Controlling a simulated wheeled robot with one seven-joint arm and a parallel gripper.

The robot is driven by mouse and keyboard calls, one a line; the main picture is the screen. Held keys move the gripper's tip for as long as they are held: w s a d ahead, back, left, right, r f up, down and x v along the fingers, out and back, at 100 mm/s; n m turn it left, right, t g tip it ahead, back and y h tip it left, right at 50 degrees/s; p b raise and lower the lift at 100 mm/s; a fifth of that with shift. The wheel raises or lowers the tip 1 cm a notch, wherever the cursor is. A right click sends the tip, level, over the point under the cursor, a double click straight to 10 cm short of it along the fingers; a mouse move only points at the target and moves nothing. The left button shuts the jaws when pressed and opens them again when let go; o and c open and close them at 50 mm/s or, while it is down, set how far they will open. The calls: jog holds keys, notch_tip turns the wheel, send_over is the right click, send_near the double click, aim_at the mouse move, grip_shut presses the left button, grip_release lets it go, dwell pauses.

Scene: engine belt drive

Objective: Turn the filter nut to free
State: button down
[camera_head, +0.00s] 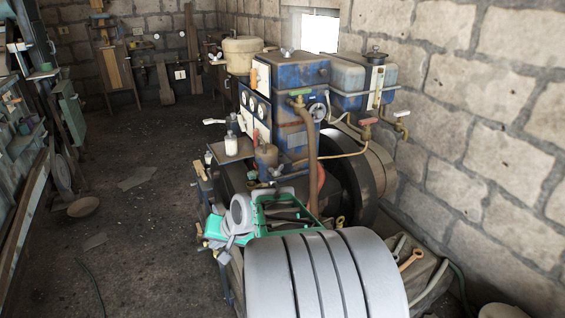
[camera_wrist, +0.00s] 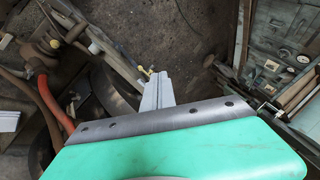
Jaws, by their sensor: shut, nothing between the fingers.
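My gripper (camera_wrist: 157,84) is shut, with its pale grey fingers together and pointing away from the green wrist housing. A small yellow fitting (camera_wrist: 147,72) shows right by the fingertips in the wrist view. It may be the filter nut, but I cannot tell for sure, nor whether the fingers touch it. In the head view my green and grey arm end is beside the front left of the engine (camera_head: 290,75). Small brass-coloured fittings (camera_head: 203,229) show at its left side. The fingertips are too small to make out there.
A dark flywheel (camera_head: 345,180) and a brown hose (camera_head: 308,140) are close to my arm. An orange-red hose (camera_wrist: 52,102) shows at left in the wrist view. A stone wall (camera_head: 480,140) bounds the right. The floor (camera_head: 120,220) at left is mostly clear.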

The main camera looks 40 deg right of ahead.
jog(key=w+d+r+m+t+p, duration=0.15)
jog(key=d+m, duration=0.25)
jog(key=d, duration=0.6)
jog(key=m+t+h+p, duration=0.2)
jog(key=m+t+h, duration=0.35)
jog(key=m, duration=0.35)
send_near(281, 167)
jog(key=shift+g, duration=0.3)
jog(key=p+x, duration=0.2)
jog(key=x, duration=0.4)
jog(key=shift+w+r+p, duration=0.1)
jog(key=shift+w+p, duration=0.2)
jog(key=shift+p, duration=0.1)
